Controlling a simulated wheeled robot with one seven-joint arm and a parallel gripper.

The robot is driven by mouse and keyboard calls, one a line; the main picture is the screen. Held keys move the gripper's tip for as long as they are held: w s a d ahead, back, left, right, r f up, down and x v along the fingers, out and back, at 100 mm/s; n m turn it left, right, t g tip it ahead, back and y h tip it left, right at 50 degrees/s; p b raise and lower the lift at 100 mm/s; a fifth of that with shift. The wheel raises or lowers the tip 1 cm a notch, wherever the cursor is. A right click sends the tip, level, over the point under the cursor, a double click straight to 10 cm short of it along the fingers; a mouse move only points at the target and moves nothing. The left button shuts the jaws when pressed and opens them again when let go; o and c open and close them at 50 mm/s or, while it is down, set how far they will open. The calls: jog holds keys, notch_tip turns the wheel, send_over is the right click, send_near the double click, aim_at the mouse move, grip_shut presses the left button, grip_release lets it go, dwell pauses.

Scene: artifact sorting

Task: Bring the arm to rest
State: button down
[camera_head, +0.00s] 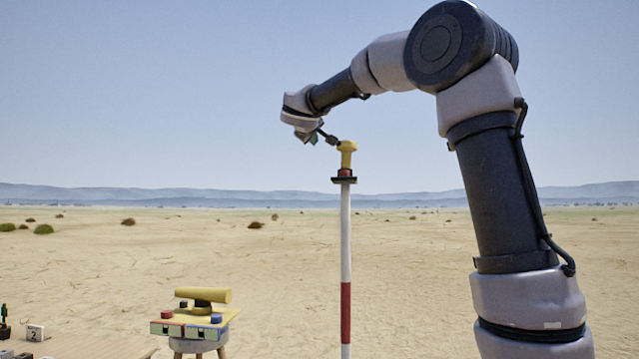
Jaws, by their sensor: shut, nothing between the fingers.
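My arm (490,180) rises on the right, bends at a high elbow and reaches left across the sky. My gripper (318,137) is at its far end, small and partly hidden by the pale wrist, and points downward. It is shut and holds nothing. It shows close to the upper left of the yellow head (347,150) of a red-and-white pole. I cannot tell whether the two touch or only overlap in the view.
The upright pole (346,255) stands mid-view. A stool-like stand (196,345) at lower left bears a box with coloured parts and a yellow cylinder (203,295). A wooden table (110,348) at the lower left corner holds a number 2 card (35,333) and small items. Open sand lies beyond.

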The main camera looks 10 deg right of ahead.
jog(key=s+d+f+m+g+y, duration=0.1)
jog(key=s+d+f+m+g, duration=0.45)
jog(key=s+d+f, duration=0.85)
jog(key=s+a+f+m+g+y, duration=0.2)
jog(key=s+a+f+y, duration=0.1)
jog(key=s+f, duration=0.6)
jog(key=s+a+f+m+g+y, duration=0.1)
jog(key=s+a+f+m+y, duration=0.2)
jog(key=s+f, duration=0.6)
jog(key=s, duration=0.5)
jog(key=shift+s+g, duration=0.35)
jog(key=shift+s, duration=0.05)
